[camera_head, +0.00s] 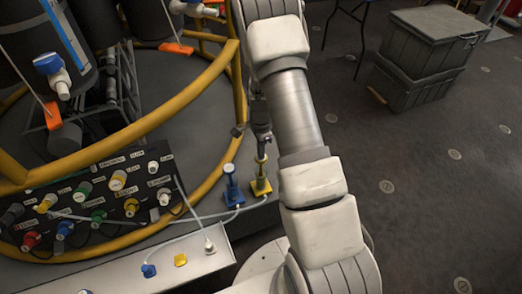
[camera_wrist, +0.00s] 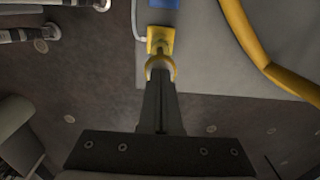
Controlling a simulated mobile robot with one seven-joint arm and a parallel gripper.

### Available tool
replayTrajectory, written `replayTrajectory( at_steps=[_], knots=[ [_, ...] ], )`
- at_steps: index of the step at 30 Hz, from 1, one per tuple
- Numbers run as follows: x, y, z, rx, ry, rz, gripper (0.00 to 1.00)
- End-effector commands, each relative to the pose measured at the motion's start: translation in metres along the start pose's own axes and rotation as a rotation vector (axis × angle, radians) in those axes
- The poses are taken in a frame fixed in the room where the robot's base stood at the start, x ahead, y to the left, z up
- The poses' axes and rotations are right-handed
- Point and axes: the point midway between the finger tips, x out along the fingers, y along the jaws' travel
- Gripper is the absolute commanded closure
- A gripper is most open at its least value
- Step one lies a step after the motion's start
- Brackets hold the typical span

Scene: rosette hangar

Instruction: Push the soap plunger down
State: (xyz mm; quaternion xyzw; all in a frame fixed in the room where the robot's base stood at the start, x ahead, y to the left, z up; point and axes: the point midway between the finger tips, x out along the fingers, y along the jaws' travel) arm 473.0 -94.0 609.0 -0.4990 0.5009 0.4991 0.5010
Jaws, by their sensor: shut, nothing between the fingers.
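A yellow plunger unit (camera_head: 262,186) stands upright on the grey ledge, with a square base and a yellow top. It also shows in the wrist view (camera_wrist: 155,34). A similar blue unit (camera_head: 231,190) stands just left of it, and part of its blue base shows in the wrist view (camera_wrist: 164,3). No label on either can be read, so I cannot tell which one is for soap. My gripper (camera_head: 262,141) is shut and empty, pointing down over the yellow top. In the wrist view its fingertips (camera_wrist: 160,72) overlap the yellow top. I cannot tell whether they touch.
A yellow tubular rail (camera_head: 170,118) curves around the machine close left of the units. A panel of coloured, labelled connectors (camera_head: 95,200) lies further left. A white ledge (camera_head: 190,255) with a plug and cables is in front. Grey crates (camera_head: 425,50) stand far right on open floor.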

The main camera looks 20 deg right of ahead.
Motion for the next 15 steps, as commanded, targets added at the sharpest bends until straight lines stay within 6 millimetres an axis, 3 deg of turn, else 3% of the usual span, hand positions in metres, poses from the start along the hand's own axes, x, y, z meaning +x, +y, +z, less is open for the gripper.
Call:
replayTrajectory(
  at_steps=[5,15],
  knots=[
    [0.016,0.0,0.0,0.0,0.0,0.001,1.0],
    [0.076,0.0,0.0,0.0,0.001,0.001,1.0]
  ],
)
